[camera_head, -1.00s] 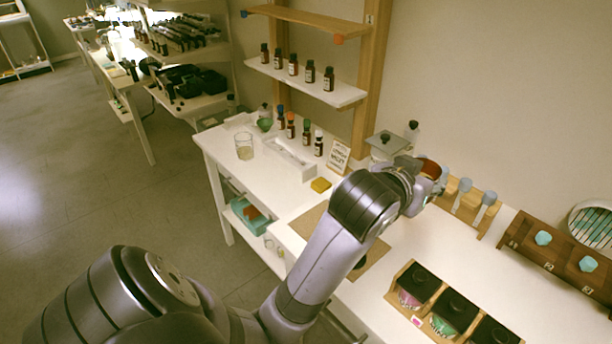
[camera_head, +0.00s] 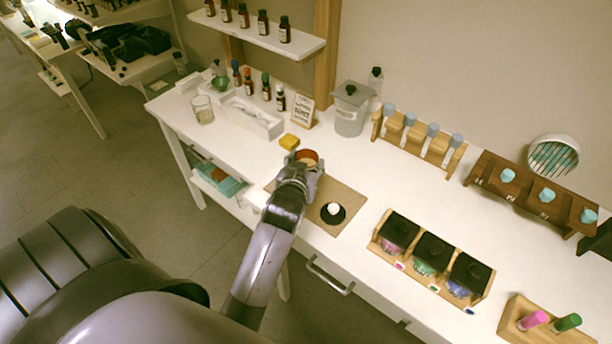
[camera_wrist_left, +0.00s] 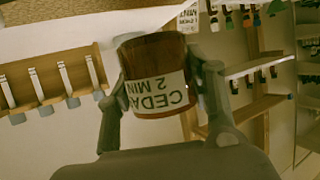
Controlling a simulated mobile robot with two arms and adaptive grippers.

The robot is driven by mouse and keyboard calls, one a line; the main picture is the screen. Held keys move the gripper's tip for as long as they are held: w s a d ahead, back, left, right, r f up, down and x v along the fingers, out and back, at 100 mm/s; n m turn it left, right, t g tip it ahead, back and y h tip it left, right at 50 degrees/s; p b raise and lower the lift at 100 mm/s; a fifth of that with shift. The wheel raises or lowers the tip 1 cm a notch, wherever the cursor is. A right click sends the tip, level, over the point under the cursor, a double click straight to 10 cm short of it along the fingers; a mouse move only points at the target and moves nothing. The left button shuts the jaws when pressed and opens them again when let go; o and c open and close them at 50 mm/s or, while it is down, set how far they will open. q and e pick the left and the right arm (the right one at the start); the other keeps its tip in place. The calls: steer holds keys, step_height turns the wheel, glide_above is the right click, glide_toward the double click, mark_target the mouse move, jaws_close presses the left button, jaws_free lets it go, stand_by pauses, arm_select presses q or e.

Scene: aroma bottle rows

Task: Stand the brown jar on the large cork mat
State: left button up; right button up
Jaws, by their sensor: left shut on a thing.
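My left gripper (camera_head: 303,170) is shut on the brown jar (camera_head: 307,157), which has a reddish-brown top in the head view. In the left wrist view the jar (camera_wrist_left: 152,58) sits between the two fingers, its white label reading "CEDA… 2 MIN" upside down. The large cork mat (camera_head: 352,200) lies flat on the white table. The gripper and jar are over its back left part in the head view; whether the jar touches the mat cannot be told. My right gripper is not in view.
A black disc with a white knob (camera_head: 333,211) is on the mat's front part. A grey canister (camera_head: 350,112) stands back right, and a rack of black-lidded jars (camera_head: 431,250) is to the right.

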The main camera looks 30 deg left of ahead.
arm_select(q)
steer(key=shift+f, duration=0.7)
step_height(320, 180, down, 4)
steer(key=shift+r, duration=0.15)
steer(key=o, duration=1.4)
steer(key=shift+c, duration=0.2)
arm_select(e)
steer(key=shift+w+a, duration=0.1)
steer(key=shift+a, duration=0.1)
